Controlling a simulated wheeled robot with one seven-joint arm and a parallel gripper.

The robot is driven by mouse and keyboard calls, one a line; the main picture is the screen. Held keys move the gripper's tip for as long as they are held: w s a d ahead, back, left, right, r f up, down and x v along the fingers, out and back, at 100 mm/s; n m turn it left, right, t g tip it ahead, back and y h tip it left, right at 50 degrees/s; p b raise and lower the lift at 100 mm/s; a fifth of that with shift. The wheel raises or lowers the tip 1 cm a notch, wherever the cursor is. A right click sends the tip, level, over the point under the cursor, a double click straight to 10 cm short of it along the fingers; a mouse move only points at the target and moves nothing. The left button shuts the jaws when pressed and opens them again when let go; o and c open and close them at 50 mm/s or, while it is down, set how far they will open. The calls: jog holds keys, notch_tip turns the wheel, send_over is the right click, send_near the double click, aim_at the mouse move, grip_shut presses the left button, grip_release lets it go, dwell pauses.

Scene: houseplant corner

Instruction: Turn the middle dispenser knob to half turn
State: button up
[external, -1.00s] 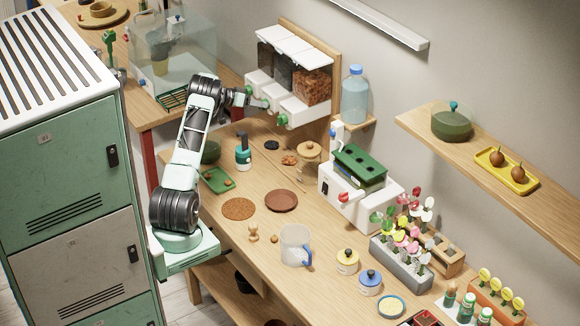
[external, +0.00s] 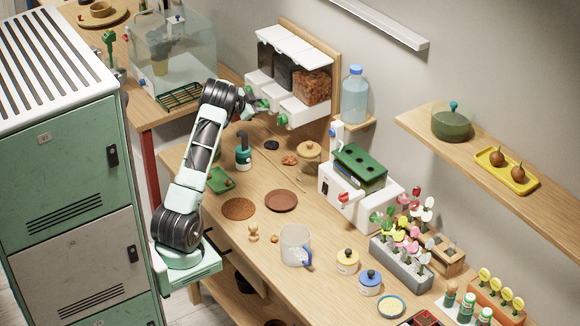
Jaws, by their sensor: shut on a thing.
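The dispenser (external: 305,108) is a wall-backed unit with three clear bins and white fronts above the bench. The left bin and middle bin (external: 284,72) hold dark contents; the right bin holds reddish-brown pieces. Green knobs sit on the white fronts. The middle knob (external: 263,104) is at my gripper (external: 258,106), which reaches in from the left and is shut on it. The fingers partly hide this knob, and its turn angle is too small to read. The right knob (external: 282,119) stands free, just right of my gripper.
Below the dispenser, the bench (external: 215,165) holds a dark pump bottle (external: 243,155), a green tray (external: 220,182) and a wooden-lidded jar (external: 308,152). A blue-capped water bottle (external: 355,95) stands on a small shelf to the right. A glass tank (external: 172,55) stands behind my arm.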

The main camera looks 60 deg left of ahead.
jog(key=m+y+b, duration=0.1)
jog(key=m+b, duration=0.1)
jog(key=b, duration=0.4)
jog(key=m+t+y+b, duration=0.1)
jog(key=m+y+b, duration=0.1)
jog(key=b, duration=0.5)
jog(key=f+m+y+b, duration=0.1)
jog(key=m+b, duration=0.1)
jog(key=b, duration=0.5)
jog(key=shift+d+t+y, duration=0.3)
jog(key=shift+d+y, duration=0.1)
jog(key=shift+r+b, duration=0.2)
jog(key=shift+b, duration=0.35)
jog(key=o, duration=1)
jog(key=shift+c, duration=0.2)
jog(key=v, duration=1.7)
jog(key=shift+s+f, duration=0.2)
